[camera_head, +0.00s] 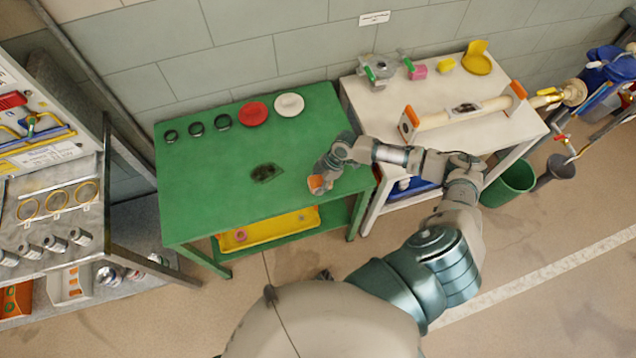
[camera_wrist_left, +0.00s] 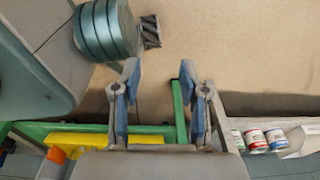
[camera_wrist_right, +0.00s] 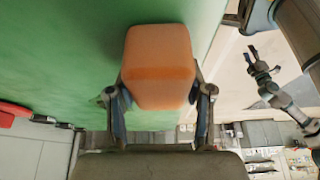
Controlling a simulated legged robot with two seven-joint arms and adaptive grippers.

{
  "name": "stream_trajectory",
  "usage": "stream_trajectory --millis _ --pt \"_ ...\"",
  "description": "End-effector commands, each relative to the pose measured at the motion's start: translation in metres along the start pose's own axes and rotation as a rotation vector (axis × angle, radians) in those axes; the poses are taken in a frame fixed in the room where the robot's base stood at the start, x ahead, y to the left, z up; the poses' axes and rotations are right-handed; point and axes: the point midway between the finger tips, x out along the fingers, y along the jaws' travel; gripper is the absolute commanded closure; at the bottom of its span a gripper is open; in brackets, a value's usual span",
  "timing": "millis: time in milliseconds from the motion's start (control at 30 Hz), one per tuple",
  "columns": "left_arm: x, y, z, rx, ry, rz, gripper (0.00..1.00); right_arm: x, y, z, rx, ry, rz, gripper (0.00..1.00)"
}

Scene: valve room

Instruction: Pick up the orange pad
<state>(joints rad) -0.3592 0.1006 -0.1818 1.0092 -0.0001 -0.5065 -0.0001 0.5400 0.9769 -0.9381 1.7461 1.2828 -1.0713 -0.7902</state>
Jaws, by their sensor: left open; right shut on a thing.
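The orange pad (camera_head: 316,184) is a small block with rounded edges, at the front right part of the green table (camera_head: 215,195) in the head view. My right gripper (camera_head: 325,176) is shut on it. In the right wrist view the pad (camera_wrist_right: 158,68) sits between both fingers of the right gripper (camera_wrist_right: 159,92), with the green top behind it. I cannot tell how high it is above the table. My left gripper (camera_wrist_left: 160,74) is open and empty in the left wrist view, over bare floor beside the green table frame. It also shows in the right wrist view (camera_wrist_right: 250,60).
Several black rings (camera_head: 196,129), a red disc (camera_head: 253,113) and a white disc (camera_head: 289,104) line the table's back. A dark patch (camera_head: 267,173) lies mid-table. A yellow tray (camera_head: 268,232) is below. A white table (camera_head: 440,95) with a pipe (camera_head: 465,111) stands right.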

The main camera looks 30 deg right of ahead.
Motion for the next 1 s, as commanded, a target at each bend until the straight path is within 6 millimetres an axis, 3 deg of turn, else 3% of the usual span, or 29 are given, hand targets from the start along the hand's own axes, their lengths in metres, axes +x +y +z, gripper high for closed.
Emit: stream_trajectory --millis 333,600,1000 --pt "0.0 0.019 -0.004 -0.01 0.007 0.023 0.57 -0.002 -0.002 0.0 0.003 -0.013 -0.005 0.73" --pt "0.0 0.01 0.001 -0.004 0.01 0.012 0.57 -0.032 -0.001 -0.013 0.001 -0.008 -0.001 0.73" --pt "0.002 0.002 0.009 0.001 -0.001 0.003 0.57 -0.068 -0.073 0.051 0.004 -0.014 -0.006 0.73"
